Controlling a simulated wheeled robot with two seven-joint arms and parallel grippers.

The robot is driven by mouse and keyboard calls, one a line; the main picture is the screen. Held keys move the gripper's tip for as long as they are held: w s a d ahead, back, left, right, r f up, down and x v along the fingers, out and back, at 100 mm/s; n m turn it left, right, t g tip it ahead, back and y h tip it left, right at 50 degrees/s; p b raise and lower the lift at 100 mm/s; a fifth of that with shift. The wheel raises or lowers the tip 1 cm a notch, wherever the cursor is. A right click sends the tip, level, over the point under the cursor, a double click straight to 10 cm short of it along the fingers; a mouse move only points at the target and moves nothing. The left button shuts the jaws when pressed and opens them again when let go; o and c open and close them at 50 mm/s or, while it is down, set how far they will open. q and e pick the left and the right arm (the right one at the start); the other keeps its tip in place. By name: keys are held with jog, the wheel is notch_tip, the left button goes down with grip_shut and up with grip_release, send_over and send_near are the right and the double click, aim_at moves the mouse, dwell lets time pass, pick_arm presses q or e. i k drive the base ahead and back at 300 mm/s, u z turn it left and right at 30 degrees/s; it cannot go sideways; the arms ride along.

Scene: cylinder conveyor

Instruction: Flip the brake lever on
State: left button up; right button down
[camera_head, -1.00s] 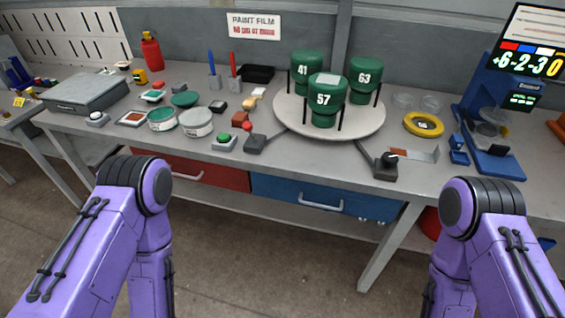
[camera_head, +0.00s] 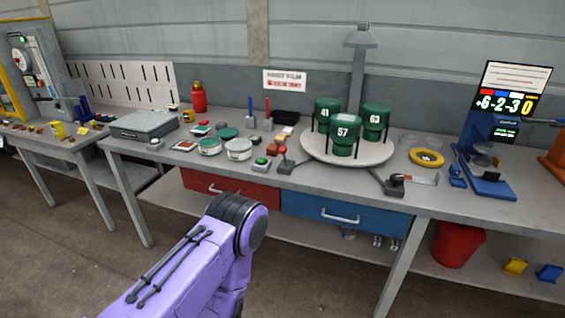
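Two levers stand at the front of the round turntable (camera_head: 387,150). One is a small lever with a red knob (camera_head: 282,150) on a dark base (camera_head: 288,167) at the turntable's front left. The other is a dark lever (camera_head: 395,182) on a dark base at its front right, beside a grey and orange strip (camera_head: 423,178). No readable label shows which is the brake. Three green cylinders, numbered 41 (camera_head: 327,112), 57 (camera_head: 342,134) and 63 (camera_head: 376,118), stand on the turntable. A purple link of my arm fills the lower middle; neither gripper shows.
A green button (camera_head: 260,162) sits left of the red-knobbed lever. Round tins (camera_head: 238,150) and a grey case (camera_head: 143,126) stand further left. A yellow ring (camera_head: 427,157) and a blue stand (camera_head: 485,175) are at right. Drawers (camera_head: 345,212) lie below. Floor is open in front.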

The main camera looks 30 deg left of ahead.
aim_at(282, 149)
jog(key=u, duration=0.6)
jog(key=i, duration=0.65)
jog(key=u, duration=0.65)
